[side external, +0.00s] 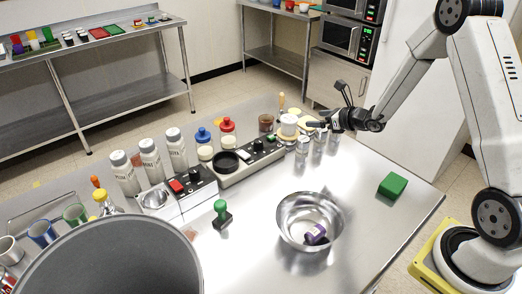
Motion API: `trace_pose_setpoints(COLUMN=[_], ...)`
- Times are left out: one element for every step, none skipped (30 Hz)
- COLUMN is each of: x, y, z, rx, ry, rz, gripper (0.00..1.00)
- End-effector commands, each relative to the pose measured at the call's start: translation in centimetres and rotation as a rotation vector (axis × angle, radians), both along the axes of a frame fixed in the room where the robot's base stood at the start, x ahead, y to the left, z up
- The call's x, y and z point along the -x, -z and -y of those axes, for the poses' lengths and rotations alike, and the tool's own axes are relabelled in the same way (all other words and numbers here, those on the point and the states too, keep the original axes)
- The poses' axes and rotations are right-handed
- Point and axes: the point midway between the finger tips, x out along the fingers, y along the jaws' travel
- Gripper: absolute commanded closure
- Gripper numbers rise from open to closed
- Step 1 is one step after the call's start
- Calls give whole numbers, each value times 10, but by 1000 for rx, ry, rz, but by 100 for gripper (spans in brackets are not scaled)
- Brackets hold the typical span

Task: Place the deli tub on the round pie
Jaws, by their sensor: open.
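A small pale tub (289,121), which looks like the deli tub, is at the far edge of the steel table. It appears upright on a tan round thing (287,136) that may be the round pie; the contact is too small to be sure of. My gripper (314,125) is open, just to the right of the tub at about its height, with its fingers pointing left toward it. A gap seems to show between the fingertips and the tub. The tub's far side is hidden.
Clear shakers (319,139) stand below my gripper. A brown cup (265,122) is left of the tub, beside a grey console (236,166). A steel bowl (294,208) holds a purple thing. A green block (392,185) lies at right. The table's right middle is mostly free.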

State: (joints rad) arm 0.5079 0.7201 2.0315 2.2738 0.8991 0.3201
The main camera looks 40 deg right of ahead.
Motion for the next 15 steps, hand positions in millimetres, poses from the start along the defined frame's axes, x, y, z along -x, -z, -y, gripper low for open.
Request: trace_pose_setpoints(x=[3, 5, 6, 7, 8, 8, 9, 9, 9, 9, 9, 9, 8, 8, 8], y=[-2, -2, -3, -3, -3, -3, -4, -4, -4, -4, -3, -3, -3, -3, -4], z=[1, 1, 1, 1, 1, 1, 1, 1, 1, 1, 1, 1, 1, 1, 1], rx=[0, 1, 1, 1, 1, 1, 1, 1, 1, 1, 1, 1, 1, 1, 1], ry=[1, 0, 0, -1, -1, -1, -1, -1, -1, -1, -1, -1, -1, -1, -1], rz=[0, 0, 0, 0, 0, 0, 0, 0, 0, 0, 0, 0, 0, 0, 0], gripper=[0, 0, 0, 0, 0, 0, 0, 0, 0, 0, 0, 0, 0, 0, 0])
